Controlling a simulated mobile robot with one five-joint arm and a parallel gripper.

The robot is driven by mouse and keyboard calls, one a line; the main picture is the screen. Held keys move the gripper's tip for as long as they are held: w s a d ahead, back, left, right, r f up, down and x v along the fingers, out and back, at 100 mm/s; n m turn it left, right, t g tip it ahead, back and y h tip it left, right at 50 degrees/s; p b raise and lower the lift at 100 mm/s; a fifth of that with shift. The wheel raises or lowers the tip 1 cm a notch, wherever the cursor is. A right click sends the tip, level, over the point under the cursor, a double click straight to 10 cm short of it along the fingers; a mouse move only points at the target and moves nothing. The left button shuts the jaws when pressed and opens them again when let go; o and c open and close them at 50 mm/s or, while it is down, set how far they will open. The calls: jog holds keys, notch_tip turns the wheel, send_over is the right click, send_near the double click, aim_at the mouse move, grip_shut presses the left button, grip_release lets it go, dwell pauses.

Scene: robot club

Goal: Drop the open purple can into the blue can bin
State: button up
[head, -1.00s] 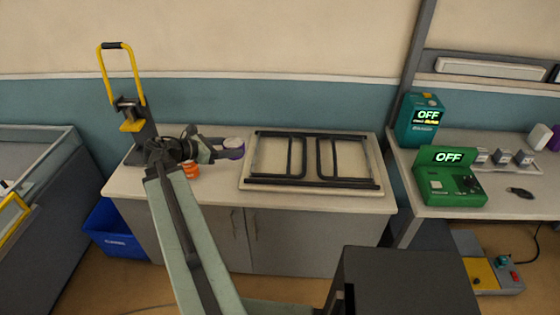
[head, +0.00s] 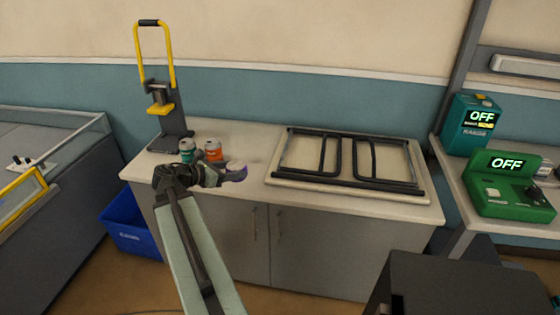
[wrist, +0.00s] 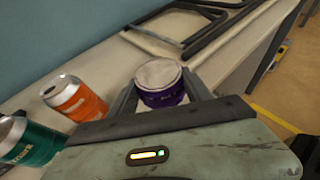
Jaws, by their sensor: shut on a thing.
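The purple can (wrist: 160,84) sits between the two fingers of my gripper (wrist: 166,95) in the wrist view; its pale round top faces the camera. My gripper is shut on it. In the head view the purple can (head: 237,171) shows at the end of my gripper (head: 226,174), over the front part of the counter. Whether it touches the counter I cannot tell. The blue can bin (head: 130,228) stands on the floor at the left end of the counter, below and left of my gripper. Its inside is mostly hidden.
An orange can (head: 213,150) and a green can (head: 187,150) stand on the counter (head: 258,145) behind my gripper. A yellow-handled can crusher (head: 160,105) stands at the left. A folded black frame (head: 345,163) lies on a board at the right.

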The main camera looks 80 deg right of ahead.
jog(key=d, duration=0.8)
jog(key=d+f+b, duration=0.1)
jog(key=d, duration=0.3)
jog(key=shift+s+d+f, duration=0.1)
jog(key=shift+s+d, duration=0.1)
jog(key=shift+s, duration=0.2)
jog(key=shift+d+f, duration=0.15)
jog(key=shift+d, duration=0.45)
notch_tip(320, 180, down, 4)
jog(key=b, duration=0.4)
jog(key=shift+a, duration=0.15)
jog(key=shift+r, duration=0.35)
jog(key=shift+f, duration=0.1)
jog(key=o, duration=1.4)
jog(key=shift+o, duration=0.2)
